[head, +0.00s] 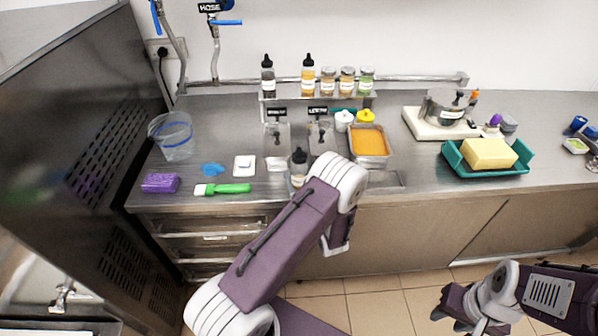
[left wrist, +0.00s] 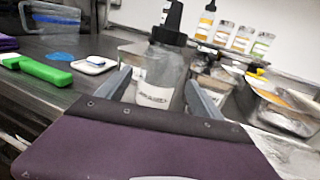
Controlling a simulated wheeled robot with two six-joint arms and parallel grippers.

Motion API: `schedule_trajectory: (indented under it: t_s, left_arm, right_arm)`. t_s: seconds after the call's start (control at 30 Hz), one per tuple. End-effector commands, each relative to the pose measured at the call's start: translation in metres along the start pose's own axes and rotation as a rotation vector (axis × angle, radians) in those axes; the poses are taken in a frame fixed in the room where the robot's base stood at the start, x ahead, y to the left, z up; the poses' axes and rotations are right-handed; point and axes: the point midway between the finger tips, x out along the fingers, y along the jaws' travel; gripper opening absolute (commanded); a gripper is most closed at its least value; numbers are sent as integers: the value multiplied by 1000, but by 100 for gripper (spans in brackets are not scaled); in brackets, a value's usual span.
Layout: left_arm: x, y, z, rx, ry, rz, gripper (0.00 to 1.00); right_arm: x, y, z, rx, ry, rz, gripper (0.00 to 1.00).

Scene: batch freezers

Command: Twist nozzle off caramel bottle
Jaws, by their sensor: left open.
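A clear, greyish squeeze bottle (head: 298,176) with a black cap and nozzle stands upright near the counter's front edge. It also shows in the left wrist view (left wrist: 160,72), with a white label too blurred to read surely. Its black nozzle (left wrist: 171,22) is on, and the top runs out of that view. My left gripper (left wrist: 158,84) is open, with one finger on each side of the bottle; I cannot tell whether they touch it. In the head view my forearm hides this gripper. My right gripper (head: 452,310) is low at the right, away from the counter.
A small shelf behind holds a dark bottle (head: 267,78), an amber bottle (head: 308,78) and several jars. A green-handled spatula (head: 228,188), white square dish (head: 244,166) and purple sponge (head: 160,183) lie left. An orange-filled pan (head: 370,146) and teal tray (head: 452,158) stand right.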

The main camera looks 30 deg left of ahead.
Motion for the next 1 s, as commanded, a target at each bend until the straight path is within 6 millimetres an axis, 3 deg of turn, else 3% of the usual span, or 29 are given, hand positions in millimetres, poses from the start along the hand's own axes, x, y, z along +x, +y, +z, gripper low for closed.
schedule_trajectory:
  t_s: [0.23, 0.5, 0.53, 0.8, 1.0]
  left_arm:
    - [42, 4, -3, -2, 0, 6, 76]
    - [48, 3, -5, 0, 1, 2, 76]
    - [48, 3, -5, 0, 1, 2, 74]
    - [48, 3, -4, -1, 0, 2, 2]
    - [48, 3, -3, -1, 0, 2, 2]
  right_arm:
    - [-11, 0, -1, 0, 0, 0, 36]
    - [-11, 0, -1, 0, 0, 0, 36]
    - [-11, 0, -1, 0, 0, 0, 36]
    - [-11, 0, -1, 0, 0, 0, 36]
    - [-11, 0, -1, 0, 0, 0, 36]
